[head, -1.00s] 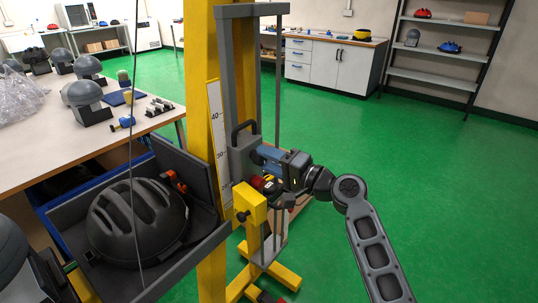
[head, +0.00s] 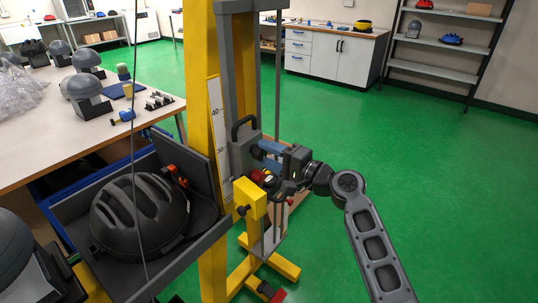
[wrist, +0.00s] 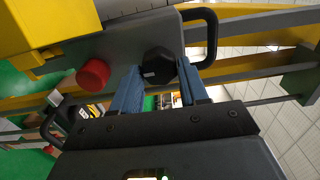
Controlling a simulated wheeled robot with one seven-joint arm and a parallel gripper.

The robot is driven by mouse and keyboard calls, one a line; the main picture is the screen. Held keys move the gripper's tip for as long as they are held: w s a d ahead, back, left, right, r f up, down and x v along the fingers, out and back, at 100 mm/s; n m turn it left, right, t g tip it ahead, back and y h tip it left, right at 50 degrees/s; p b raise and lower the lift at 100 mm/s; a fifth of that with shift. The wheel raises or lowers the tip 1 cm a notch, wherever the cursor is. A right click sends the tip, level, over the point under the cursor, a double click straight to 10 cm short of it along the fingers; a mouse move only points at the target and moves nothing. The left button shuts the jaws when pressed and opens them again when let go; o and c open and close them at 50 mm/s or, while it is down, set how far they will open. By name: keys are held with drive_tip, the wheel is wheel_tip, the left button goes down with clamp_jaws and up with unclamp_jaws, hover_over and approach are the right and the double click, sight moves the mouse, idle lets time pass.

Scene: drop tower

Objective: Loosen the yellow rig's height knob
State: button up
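The yellow rig (head: 203,120) stands upright with a height scale (head: 218,125) on it. Its grey carriage (head: 242,150) has a loop handle, also seen in the wrist view (wrist: 206,38). A black many-sided knob (wrist: 158,66) with a white mark sits on the carriage plate. My gripper (head: 262,154) has its two blue fingers on either side of this knob, and they appear to touch it. In the wrist view, the gripper (wrist: 160,72) hides part of the knob's edges. A red knob (wrist: 93,74) sits beside it, clear of the fingers.
A yellow block (head: 251,198) with a small black knob (head: 241,210) is just below my gripper. A black helmet (head: 138,215) lies in a grey tray left of the post. A workbench (head: 60,140) is at left. Green floor at right is free.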

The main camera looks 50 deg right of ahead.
drive_tip(key=o, duration=0.4)
drive_tip(key=shift+o, duration=0.2)
drive_tip(key=shift+s, duration=0.1)
drive_tip(key=s+b, duration=0.1)
drive_tip(key=s, duration=0.6)
drive_tip(key=shift+s+b, duration=0.35)
drive_tip(key=shift+d, duration=0.1)
